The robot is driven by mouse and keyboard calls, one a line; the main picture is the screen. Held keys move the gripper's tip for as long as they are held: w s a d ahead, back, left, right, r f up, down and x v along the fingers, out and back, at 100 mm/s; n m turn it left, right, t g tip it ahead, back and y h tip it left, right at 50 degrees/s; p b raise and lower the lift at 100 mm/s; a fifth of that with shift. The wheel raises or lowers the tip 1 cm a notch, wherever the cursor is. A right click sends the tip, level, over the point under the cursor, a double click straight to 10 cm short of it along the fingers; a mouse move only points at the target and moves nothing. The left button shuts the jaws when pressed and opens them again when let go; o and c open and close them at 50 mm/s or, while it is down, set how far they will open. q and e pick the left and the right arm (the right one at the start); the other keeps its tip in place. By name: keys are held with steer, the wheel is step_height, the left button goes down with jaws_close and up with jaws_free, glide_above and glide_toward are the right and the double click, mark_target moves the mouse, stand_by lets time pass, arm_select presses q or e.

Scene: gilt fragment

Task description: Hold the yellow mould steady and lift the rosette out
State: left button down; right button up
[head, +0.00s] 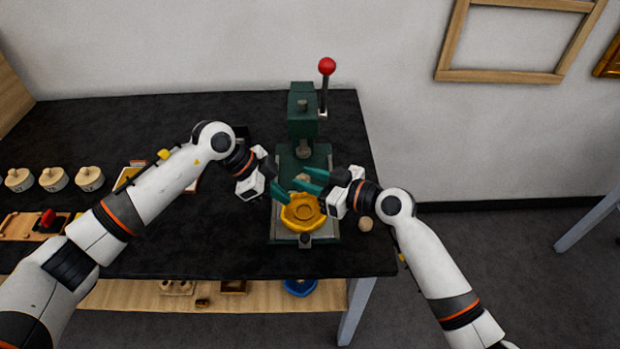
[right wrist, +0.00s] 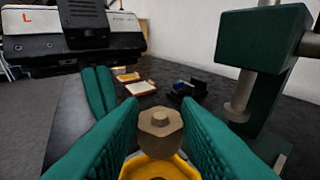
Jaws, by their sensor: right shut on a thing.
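The yellow mould (head: 303,224) sits on the base of a green press, and its hollow centre faces up. My right gripper (head: 304,182) is above its far side, shut on a small beige piece, seemingly the rosette. In the right wrist view this piece (right wrist: 160,122) is faceted with a raised round top, gripped between teal fingers. The mould's yellow rim (right wrist: 138,168) shows below it; contact between them is hidden. My left gripper (head: 281,192) has its fingertips close to the mould's left far rim. Its fingers look close together in the right wrist view (right wrist: 99,90); their gap and any contact are unclear.
The green press (head: 302,125) with its red-knobbed lever (head: 326,66) stands just behind the mould. A beige ball (head: 365,224) lies right of the press base. Several lidded pots (head: 54,179) and a wooden tray (head: 28,226) are at the left. The front of the black table is clear.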

arm_select(q)
steer(key=shift+r, duration=0.1)
steer(key=v, duration=1.2)
